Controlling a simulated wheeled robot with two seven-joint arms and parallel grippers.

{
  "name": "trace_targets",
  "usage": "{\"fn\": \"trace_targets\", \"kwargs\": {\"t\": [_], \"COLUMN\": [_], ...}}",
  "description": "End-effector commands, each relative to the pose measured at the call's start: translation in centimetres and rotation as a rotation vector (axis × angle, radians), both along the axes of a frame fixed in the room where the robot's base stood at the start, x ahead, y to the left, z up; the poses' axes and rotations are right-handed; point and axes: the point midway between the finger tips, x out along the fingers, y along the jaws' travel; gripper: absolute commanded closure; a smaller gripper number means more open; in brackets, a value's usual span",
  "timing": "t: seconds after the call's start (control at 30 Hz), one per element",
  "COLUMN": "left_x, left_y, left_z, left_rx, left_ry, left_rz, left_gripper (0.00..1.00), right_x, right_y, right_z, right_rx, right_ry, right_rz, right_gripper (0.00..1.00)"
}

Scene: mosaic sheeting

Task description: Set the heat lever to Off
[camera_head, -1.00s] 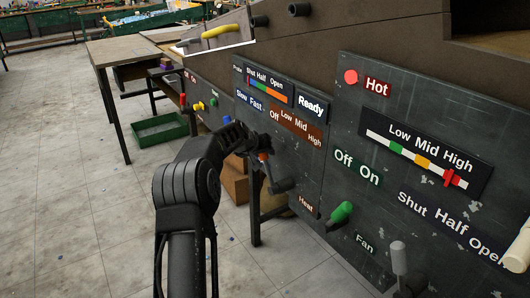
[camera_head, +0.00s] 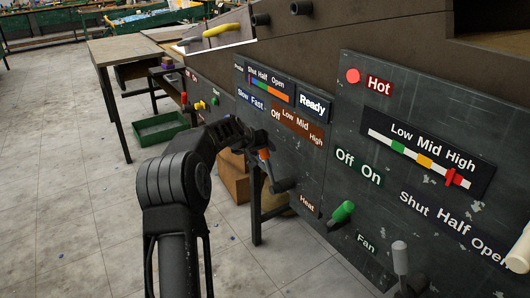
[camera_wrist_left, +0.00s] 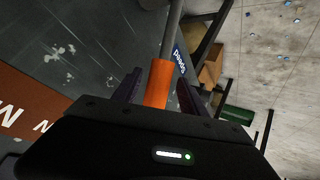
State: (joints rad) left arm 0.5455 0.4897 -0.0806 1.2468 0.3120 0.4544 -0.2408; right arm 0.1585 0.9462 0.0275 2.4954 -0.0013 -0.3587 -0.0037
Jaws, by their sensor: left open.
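The heat lever has an orange handle (camera_head: 264,155) on a dark arm, with its pivot above the "Heat" label (camera_head: 307,206). It points up and slightly left, toward the "Off" end of the brown Off-Low-Mid-High scale (camera_head: 297,125). My left gripper (camera_head: 252,138) is open at the handle's upper end. In the left wrist view the orange handle (camera_wrist_left: 158,84) lies between the two dark fingers (camera_wrist_left: 159,88), with a gap visible on the right side. The handle's near end is hidden behind my gripper body. My right gripper is not in view.
A green-handled Off/On lever (camera_head: 342,213) sticks out right of the heat lever. A grey knob (camera_head: 400,255) and a cream handle (camera_head: 517,260) stand farther right.

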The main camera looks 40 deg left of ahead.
Motion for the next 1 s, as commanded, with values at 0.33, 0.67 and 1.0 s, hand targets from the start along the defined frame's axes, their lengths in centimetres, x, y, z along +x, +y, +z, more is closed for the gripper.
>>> {"fn": "trace_targets", "kwargs": {"t": [0.33,0.67,1.0], "left_x": [-3.1,-3.1,-3.1], "left_y": [-0.6,-0.7,-0.7], "left_z": [2.7,2.7,2.7], "left_rx": [0.001,0.000,0.000], "left_ry": [-0.001,0.000,0.000], "left_rz": [0.000,0.000,0.000], "left_gripper": [0.50,0.50,0.50], "right_x": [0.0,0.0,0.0], "right_y": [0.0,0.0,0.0], "right_z": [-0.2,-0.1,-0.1], "right_rx": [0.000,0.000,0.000], "right_ry": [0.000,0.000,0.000], "right_rz": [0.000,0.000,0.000], "right_gripper": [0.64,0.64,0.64]}}
